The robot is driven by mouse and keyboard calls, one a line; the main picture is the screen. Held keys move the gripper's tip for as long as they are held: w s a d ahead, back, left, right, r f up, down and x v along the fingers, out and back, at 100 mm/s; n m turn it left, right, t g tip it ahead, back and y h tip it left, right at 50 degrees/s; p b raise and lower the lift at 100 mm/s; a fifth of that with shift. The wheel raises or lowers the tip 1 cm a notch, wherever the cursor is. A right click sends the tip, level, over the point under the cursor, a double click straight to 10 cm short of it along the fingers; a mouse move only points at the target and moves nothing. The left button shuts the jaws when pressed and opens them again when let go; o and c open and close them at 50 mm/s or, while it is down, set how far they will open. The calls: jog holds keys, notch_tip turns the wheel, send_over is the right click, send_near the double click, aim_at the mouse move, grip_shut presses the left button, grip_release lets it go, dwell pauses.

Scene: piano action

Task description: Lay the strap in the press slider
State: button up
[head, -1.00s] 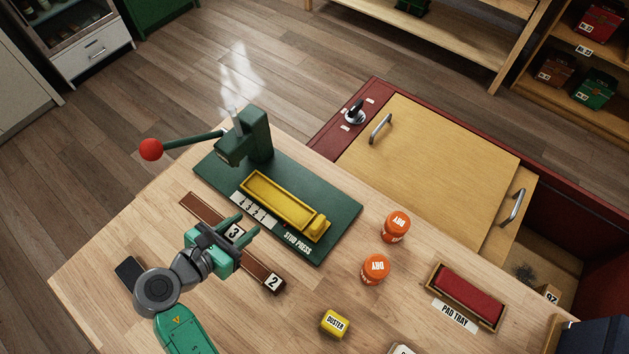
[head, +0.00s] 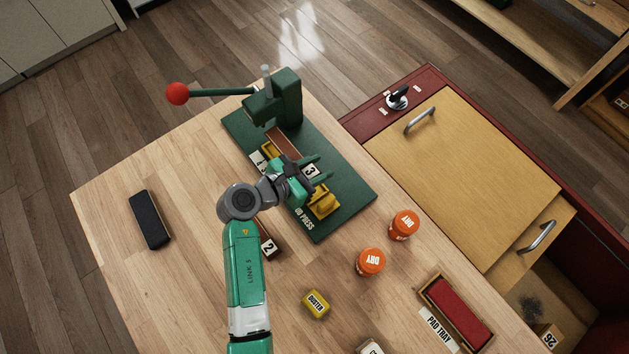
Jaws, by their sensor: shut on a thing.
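The brown strap (head: 284,144) with a white "3" tag lies along the line of the yellow press slider (head: 324,203) on the green stud press. My gripper (head: 318,169) is shut on this strap near its tag, over the slider. The strap and my gripper cover most of the slider's trough; its near end block shows. I cannot tell whether the strap touches the trough floor or is held just above it. A second strap (head: 267,240) with a "2" tag lies on the bench, partly hidden by my arm.
The press post (head: 287,98) and its red-knobbed lever (head: 177,94) stand at the far end of the slider. Two orange DRY jars (head: 404,225), a yellow duster block (head: 316,304) and the pad tray (head: 455,312) are to the right. A dark block (head: 150,219) lies left.

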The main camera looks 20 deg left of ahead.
jog(key=shift+f+b, duration=1.05)
jog(key=shift+f, duration=2.45)
jog(key=shift+f, duration=0.15)
jog(key=o, duration=1)
jog(key=p+v, duration=0.3)
jog(key=v, duration=0.9)
